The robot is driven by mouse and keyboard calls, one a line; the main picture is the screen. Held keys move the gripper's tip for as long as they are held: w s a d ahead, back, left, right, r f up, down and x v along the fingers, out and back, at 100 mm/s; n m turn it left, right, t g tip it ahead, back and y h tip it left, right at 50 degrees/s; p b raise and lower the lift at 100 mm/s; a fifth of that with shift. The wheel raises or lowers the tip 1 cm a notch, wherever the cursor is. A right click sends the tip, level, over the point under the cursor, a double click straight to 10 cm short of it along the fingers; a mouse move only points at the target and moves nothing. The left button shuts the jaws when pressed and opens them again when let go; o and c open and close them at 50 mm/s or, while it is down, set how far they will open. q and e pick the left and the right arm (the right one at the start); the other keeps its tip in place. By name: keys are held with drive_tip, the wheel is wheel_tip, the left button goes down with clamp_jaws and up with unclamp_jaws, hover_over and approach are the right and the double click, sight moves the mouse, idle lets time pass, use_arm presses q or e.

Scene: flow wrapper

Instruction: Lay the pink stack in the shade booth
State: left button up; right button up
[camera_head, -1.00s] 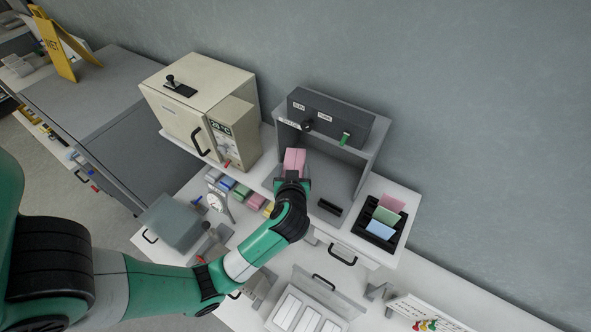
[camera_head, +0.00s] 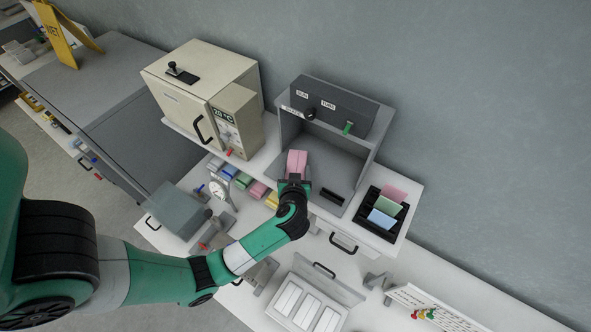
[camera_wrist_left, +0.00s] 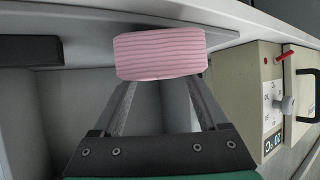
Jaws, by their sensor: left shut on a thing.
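The pink stack (camera_head: 297,162) is a block of several thin layers, held at the front of the grey shade booth (camera_head: 372,150). My left gripper (camera_head: 295,181) is shut on it. In the left wrist view the pink stack (camera_wrist_left: 160,54) sits between the fingertips of my left gripper (camera_wrist_left: 160,85), its ridged edge facing the camera. The stack is over the left part of the booth floor in the head view; whether it touches the floor I cannot tell. My right gripper is not in view.
A cream oven-like cabinet (camera_head: 195,95) stands left of the booth. A black rack (camera_head: 382,213) with pink, green and blue cards stands to its right. A small black block (camera_head: 331,196) lies at the booth's front. Several coloured stacks (camera_head: 243,181) line the bench at left.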

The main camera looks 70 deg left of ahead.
use_arm(q)
drive_tip(key=shift+f, duration=0.5)
drive_tip(key=o, duration=1.4)
drive_tip(key=shift+c, duration=0.2)
drive_tip(key=v, duration=1.1)
drive_tip(key=shift+d, duration=0.3)
drive_tip(key=shift+s, duration=0.1)
